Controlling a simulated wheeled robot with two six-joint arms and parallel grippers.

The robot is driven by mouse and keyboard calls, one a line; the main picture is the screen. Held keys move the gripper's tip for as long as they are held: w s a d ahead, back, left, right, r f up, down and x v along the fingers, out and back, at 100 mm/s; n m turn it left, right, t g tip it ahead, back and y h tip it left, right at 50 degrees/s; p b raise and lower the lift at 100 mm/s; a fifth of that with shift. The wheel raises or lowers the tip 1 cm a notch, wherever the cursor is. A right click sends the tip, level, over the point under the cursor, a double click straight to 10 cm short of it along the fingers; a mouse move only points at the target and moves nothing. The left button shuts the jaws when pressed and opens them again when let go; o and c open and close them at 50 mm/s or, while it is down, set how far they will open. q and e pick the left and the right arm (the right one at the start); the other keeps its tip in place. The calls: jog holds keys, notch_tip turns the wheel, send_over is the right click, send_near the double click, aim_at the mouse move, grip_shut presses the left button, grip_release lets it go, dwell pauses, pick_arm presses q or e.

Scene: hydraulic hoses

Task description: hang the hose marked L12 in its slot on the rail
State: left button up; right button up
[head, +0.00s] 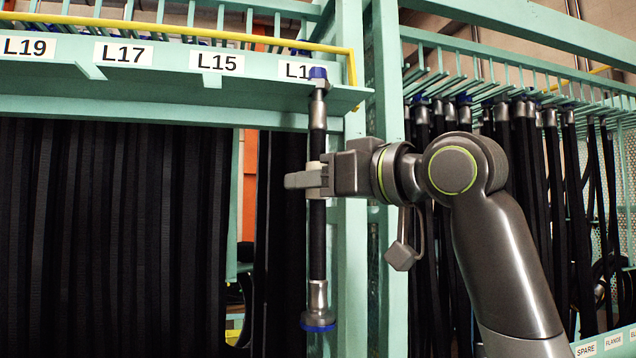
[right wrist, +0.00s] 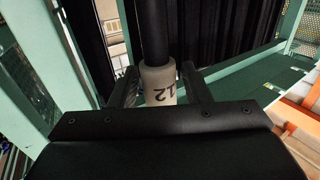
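A short black hose (head: 318,235) hangs upright, with metal end fittings and blue caps at top and bottom. My right gripper (head: 308,180) is shut on its pale collar, which reads "12" in the right wrist view (right wrist: 159,86); any letter there is not clear. The hose's top fitting (head: 319,85) is in front of the right end of the teal rail (head: 180,85). It partly covers a label starting "L1" (head: 294,70). I cannot tell whether the fitting touches the rail or sits in a slot. My left gripper is not in view.
A teal post (head: 386,80) stands close right of the hose. Another rack of hoses (head: 530,150) is farther right.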

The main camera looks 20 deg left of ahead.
jog(key=shift+o, duration=0.7)
jog(key=shift+d, duration=0.1)
jog(key=shift+s+d+f+b, duration=0.1)
jog(key=shift+s+d+b, duration=0.1)
jog(key=shift+d+b, duration=0.15)
jog(key=b+v, duration=0.6)
jog(key=v, duration=1)
jog(key=shift+s+d, duration=0.2)
